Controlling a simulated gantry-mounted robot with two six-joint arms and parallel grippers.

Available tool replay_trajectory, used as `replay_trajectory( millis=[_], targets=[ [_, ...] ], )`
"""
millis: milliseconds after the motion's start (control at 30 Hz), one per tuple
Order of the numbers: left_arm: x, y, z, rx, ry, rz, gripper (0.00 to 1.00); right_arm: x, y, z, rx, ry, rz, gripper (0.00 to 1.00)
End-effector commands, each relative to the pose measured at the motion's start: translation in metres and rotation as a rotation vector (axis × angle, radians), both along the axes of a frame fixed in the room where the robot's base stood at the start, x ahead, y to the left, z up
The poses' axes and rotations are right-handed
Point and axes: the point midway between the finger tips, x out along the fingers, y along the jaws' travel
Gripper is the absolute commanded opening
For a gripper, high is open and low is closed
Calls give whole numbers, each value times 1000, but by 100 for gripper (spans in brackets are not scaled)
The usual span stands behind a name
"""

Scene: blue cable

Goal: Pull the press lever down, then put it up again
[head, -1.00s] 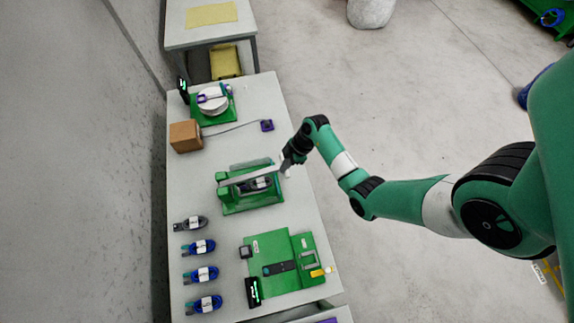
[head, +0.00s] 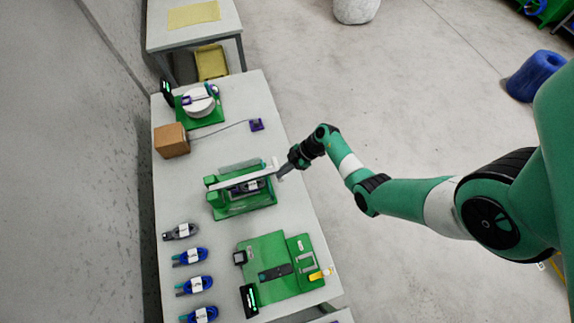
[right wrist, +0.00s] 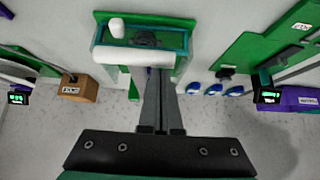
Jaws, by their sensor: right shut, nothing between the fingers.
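The green press (head: 243,203) stands in the middle of the table with a pale lever (head: 240,178) running across its top. The lever looks roughly level; its exact height is hard to tell. A blue cable bundle lies in the press beneath the lever, partly hidden. My right gripper (head: 281,172) is at the lever's free right end, its fingers shut and empty. In the right wrist view the shut fingers (right wrist: 160,74) point at the white lever bar (right wrist: 132,58), close to its end; contact cannot be told. My left gripper is not in view.
Several cable bundles (head: 190,256) lie along the left table edge. A green fixture board (head: 275,262) with a small display is below the press. A cardboard box (head: 171,140) and a green stand with a white roll (head: 198,102) are above.

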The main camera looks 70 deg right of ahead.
Motion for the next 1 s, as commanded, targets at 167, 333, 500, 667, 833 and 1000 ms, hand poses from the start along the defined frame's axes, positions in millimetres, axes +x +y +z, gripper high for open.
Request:
replay_trajectory(
  millis=[167,333,500,667,833,1000],
  targets=[
    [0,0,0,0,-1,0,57,2,1,0,4,-9,5,0],
    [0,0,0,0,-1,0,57,2,1,1,4,-8,4,0],
    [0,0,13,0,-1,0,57,3,2,12,6,-7,6,0],
    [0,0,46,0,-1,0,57,6,5,39,5,-7,8,0],
    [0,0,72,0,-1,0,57,-4,-4,73,1,-11,2,0],
    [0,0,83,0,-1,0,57,-22,-17,106,3,-10,4,0]
  ],
)
